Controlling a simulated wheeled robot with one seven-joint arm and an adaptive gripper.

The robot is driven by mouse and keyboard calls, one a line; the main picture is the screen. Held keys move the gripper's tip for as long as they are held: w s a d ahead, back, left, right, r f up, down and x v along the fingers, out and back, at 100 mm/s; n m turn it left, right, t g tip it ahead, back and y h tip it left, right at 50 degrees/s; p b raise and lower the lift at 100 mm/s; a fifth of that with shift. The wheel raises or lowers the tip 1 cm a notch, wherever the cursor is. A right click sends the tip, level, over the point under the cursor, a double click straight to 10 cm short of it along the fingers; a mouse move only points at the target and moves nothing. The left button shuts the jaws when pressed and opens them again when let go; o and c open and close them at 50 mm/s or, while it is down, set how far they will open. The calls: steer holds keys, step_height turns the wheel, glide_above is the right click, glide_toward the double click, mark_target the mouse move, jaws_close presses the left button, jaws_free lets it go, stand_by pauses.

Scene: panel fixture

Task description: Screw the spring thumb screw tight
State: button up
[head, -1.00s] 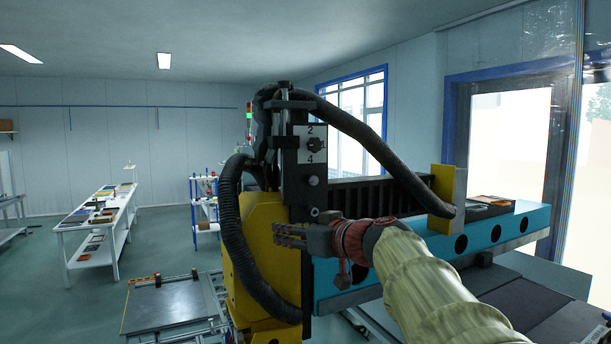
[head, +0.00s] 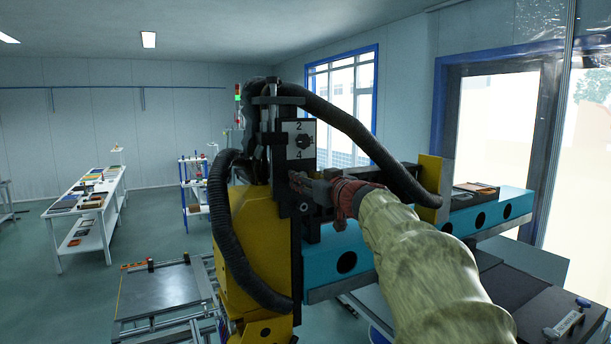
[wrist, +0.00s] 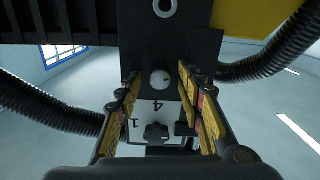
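The likely thumb screw is a small round pale-grey knob (wrist: 160,80) on the machine's dark upright, just beside the numbered white plate (wrist: 147,110). In the wrist view it appears between the two finger tips of my gripper (wrist: 157,72). The fingers are apart on either side, with no contact that I can make out. In the head view my gripper (head: 297,182) is in front of the upright, just below the numbered plate (head: 297,128), and hides the grey knob.
A black lobed knob (wrist: 157,131) sits on the numbered plate. A metal ring (wrist: 165,8) is on the other side of the screw. Black corrugated hoses (head: 232,235) loop around the yellow machine body (head: 250,250). A blue beam (head: 345,262) extends right behind my arm.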

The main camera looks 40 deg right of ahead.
steer(key=shift+c, duration=1.3)
jaws_close()
